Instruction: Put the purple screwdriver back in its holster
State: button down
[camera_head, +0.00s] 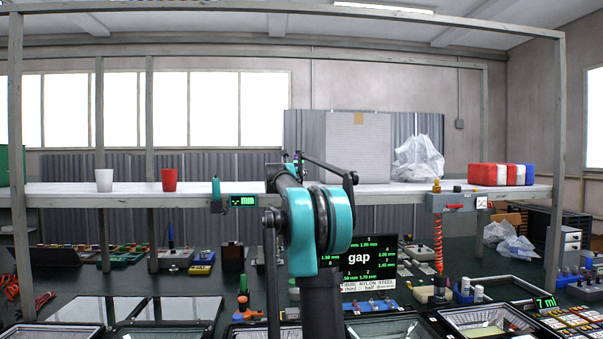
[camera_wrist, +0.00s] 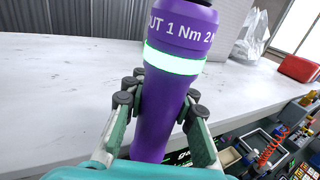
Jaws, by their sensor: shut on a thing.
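The purple screwdriver (camera_wrist: 157,128) stands near upright, slightly tilted, in the wrist view. It has a glowing green band and white lettering that reads partly "1 Nm". My gripper (camera_wrist: 158,98) is shut on it, with a finger on either side of the body below the band. Its top is cut off by the picture edge and its lower end is hidden behind my gripper. In the head view my arm hides most of the gripper and the screwdriver. I cannot make out an empty holster for it in either view.
A white shelf (camera_head: 400,195) runs behind my arm. It bears a white cup (camera_head: 104,180), a red cup (camera_head: 169,180), a clear bag (camera_head: 418,158) and red, white and blue boxes (camera_head: 500,175). A teal tool (camera_head: 216,189) hangs at its edge. The dark bench below is crowded with trays.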

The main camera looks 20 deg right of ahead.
jog(key=shift+f, duration=1.95)
jog(key=c, duration=1.2)
grip_release()
jog(key=shift+o, duration=0.2)
jog(key=v, duration=1.2)
